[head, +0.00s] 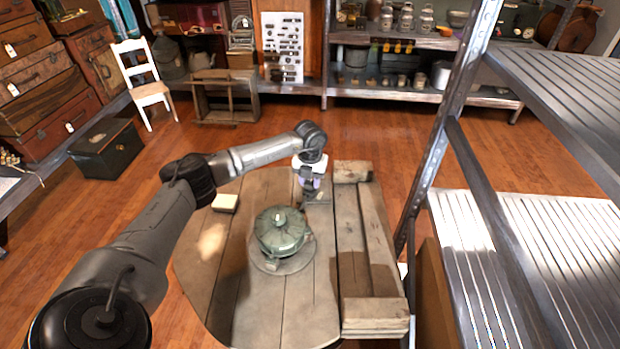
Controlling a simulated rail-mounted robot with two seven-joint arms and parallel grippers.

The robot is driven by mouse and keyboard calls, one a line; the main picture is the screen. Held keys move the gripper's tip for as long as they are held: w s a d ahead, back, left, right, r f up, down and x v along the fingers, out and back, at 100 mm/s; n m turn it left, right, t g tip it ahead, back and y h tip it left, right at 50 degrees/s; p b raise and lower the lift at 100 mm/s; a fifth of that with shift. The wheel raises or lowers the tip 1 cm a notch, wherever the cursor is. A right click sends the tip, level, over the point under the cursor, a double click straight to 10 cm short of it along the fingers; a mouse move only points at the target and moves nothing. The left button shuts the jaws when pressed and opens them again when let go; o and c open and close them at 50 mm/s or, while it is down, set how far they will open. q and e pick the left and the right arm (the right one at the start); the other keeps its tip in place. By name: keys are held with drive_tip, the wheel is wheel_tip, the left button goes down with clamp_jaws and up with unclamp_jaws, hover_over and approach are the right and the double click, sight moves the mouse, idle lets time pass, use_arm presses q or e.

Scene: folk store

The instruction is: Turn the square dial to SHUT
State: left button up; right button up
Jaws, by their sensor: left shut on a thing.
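My left gripper (308,188) reaches in from the left and points down at the far side of the wooden table. It is shut on a small dark thing, which appears to be the square dial, above a flat grey plate (322,201). The gripper covers most of the dial, so its shape and pointing direction cannot be told. No SHUT marking can be read at this size. My right gripper is not in view.
A round green metal device (281,238) stands mid-table (215,285), nearer than the gripper. A small pale block (225,203) lies left of it. Raised planks (372,235) edge the table's right side. A metal shelf post (440,150) stands close on the right.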

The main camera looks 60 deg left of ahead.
use_arm(q)
drive_tip(key=shift+r+m+p, duration=0.25)
drive_tip(key=shift+m+p, duration=1.6)
drive_tip(key=shift+m, duration=0.15)
drive_tip(key=m+p, duration=0.2)
drive_tip(key=m, duration=0.2)
drive_tip(key=shift+f+m, duration=0.15)
drive_tip(key=shift+m, duration=0.15)
drive_tip(key=m+p, duration=0.1)
drive_tip(key=m, duration=0.3)
drive_tip(key=shift+d+m, duration=0.1)
drive_tip(key=shift+m, duration=2)
drive_tip(key=o, duration=0.9)
drive_tip(key=shift+f, duration=0.1)
